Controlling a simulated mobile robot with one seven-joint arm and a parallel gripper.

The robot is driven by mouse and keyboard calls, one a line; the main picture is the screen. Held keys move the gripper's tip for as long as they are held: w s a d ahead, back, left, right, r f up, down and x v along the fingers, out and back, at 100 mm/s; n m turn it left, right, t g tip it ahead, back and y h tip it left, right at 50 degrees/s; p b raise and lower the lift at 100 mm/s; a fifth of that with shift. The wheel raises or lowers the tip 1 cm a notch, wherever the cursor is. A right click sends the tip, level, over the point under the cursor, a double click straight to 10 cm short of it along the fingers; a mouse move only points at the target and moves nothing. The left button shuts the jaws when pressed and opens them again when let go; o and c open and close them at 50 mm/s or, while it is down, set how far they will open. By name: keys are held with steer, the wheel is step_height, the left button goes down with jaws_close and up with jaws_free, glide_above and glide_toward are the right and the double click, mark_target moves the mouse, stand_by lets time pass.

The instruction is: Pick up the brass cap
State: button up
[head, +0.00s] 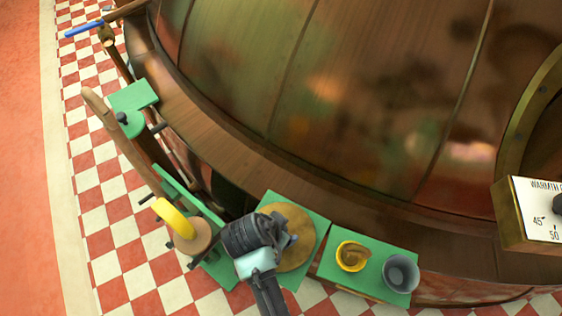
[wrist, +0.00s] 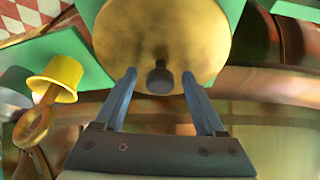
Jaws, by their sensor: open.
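The brass cap (head: 304,247) is a wide round disc lying on a green board beside the copper kettle. In the wrist view the brass cap (wrist: 160,30) fills the upper middle, with a small dark knob (wrist: 160,80) near its lower edge. My gripper (wrist: 159,75) is open, with one blue-grey finger on each side of the knob and gaps showing on both sides. I cannot tell how far the fingertips are from the cap's face. In the head view my gripper (head: 291,241) is over the cap's left part and hides some of it.
A yellow cup (head: 352,262) and a grey cup (head: 400,274) stand on a green board (head: 375,241) to the right. The large copper kettle (head: 350,90) curves behind. A checkered floor (head: 130,260) lies at left.

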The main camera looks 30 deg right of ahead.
jaws_close()
steer(key=shift+r, duration=0.1)
stand_by(1.2)
